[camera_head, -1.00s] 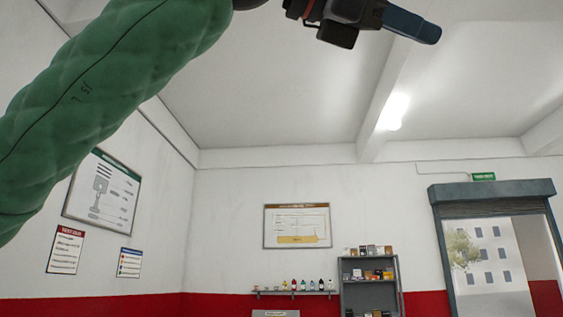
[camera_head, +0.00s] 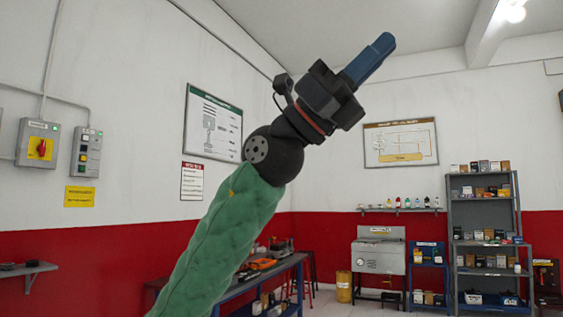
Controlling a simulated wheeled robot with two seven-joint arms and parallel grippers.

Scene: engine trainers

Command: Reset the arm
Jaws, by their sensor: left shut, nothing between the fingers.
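My left arm, in a green quilted sleeve, rises from the bottom of the head view. Its left gripper (camera_head: 376,54) is raised high in front of the wall, pointing up and to the right. The blue fingers lie together, shut, with nothing between them. The gripper is clear of every object in view. My right arm and gripper do not show.
A workbench (camera_head: 262,283) with tools stands behind my arm. A small wall shelf (camera_head: 30,269) juts out at left. The air around the gripper is clear.

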